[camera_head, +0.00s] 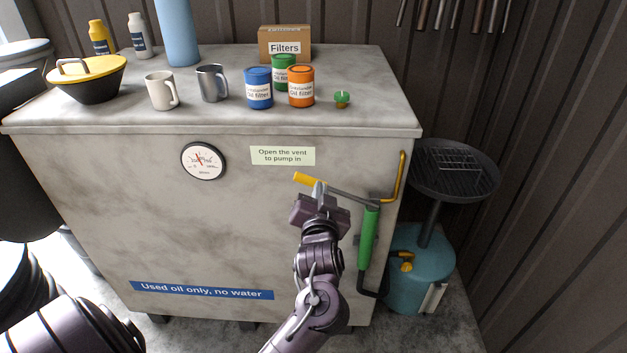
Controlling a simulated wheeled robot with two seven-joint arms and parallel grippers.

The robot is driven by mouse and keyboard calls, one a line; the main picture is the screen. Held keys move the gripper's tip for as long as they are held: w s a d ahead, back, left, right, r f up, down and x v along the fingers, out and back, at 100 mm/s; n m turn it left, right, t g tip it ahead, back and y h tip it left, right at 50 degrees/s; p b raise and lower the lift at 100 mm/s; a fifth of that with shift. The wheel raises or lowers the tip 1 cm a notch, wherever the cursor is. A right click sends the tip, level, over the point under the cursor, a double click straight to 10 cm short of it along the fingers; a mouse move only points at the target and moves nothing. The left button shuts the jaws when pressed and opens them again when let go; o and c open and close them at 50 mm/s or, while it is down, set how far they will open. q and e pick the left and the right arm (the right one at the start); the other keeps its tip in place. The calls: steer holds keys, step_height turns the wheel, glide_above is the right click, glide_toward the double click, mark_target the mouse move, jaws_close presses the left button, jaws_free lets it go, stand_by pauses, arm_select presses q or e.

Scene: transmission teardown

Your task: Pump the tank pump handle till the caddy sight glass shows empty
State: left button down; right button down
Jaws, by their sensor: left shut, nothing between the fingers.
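The pump handle (305,179) is a thin grey lever with a yellow grip, running left from the top of the green pump (368,238) on the tank front (230,225). My left gripper (319,188) is shut and empty, its fingertips at the lever just right of the yellow grip. I cannot tell whether they touch it. The teal caddy (410,280) stands on the floor right of the tank under a black drain pan (455,170). A pale strip (434,298) on its side may be the sight glass; its level is unreadable. My right gripper is not in view.
A round dial (203,161) and a label reading "Open the vent to pump in" (283,156) are on the tank front. A yellow pipe (401,175) rises at the tank's right edge.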

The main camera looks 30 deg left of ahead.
arm_select(q)
steer(key=p, duration=0.2)
glide_above(313, 182)
steer(key=s+d, duration=0.2)
steer(key=d, duration=0.1)
steer(key=f, duration=0.1)
steer(key=a+f, duration=0.1)
steer(key=f, duration=0.1)
steer(key=shift+w+a+f, duration=0.1)
steer(key=shift+w+a, duration=0.05)
steer(key=shift+a+f+p, duration=0.15)
steer(key=shift+f+p, duration=0.15)
steer(key=shift+f, duration=0.1)
steer(key=shift+f, duration=0.1)
